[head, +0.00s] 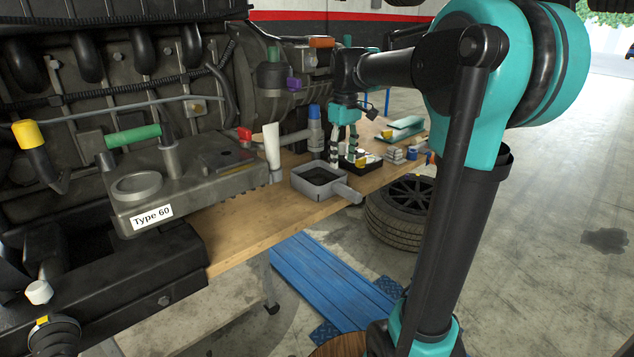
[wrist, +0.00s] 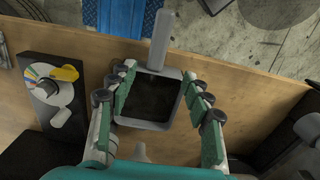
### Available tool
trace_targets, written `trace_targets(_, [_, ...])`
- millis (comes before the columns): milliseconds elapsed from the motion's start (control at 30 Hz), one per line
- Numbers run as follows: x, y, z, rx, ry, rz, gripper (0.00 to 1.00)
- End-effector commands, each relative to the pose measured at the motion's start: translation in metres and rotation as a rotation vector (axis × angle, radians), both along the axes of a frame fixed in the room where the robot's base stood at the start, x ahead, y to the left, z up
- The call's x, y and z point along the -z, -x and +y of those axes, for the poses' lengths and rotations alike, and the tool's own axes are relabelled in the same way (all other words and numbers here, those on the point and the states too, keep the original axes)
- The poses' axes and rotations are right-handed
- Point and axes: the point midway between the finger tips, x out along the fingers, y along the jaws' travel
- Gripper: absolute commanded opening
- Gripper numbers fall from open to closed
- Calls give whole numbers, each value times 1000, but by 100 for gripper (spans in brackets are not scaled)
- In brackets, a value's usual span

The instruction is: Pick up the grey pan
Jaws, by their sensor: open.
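The grey pan (head: 319,183) is square with a dark inside and a short handle. It sits on the wooden bench near its front edge, its handle pointing toward that edge. In the wrist view the pan (wrist: 185,75) lies between the fingers, with its handle toward the top. My gripper (wrist: 160,90) is open, one finger on each side of the pan; I cannot tell whether they touch it. In the head view my gripper (head: 345,148) points down just behind the pan and partly hides what stands there.
The wooden bench (head: 240,225) has a white tube (head: 271,146) and a blue-capped bottle (head: 314,130) behind the pan. A black tray (wrist: 50,95) with small coloured items lies beside it. The engine (head: 110,80) fills the left.

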Motion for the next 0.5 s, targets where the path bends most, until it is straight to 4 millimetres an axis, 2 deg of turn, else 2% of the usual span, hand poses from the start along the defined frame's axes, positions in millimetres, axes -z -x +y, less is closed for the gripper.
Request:
trace_targets(100, [24, 0, 0, 0, 0, 0, 50])
trace_targets(233, [45, -1, 0, 1, 0, 0, 50])
trace_targets(500, [64, -2, 1, 1, 0, 0, 50])
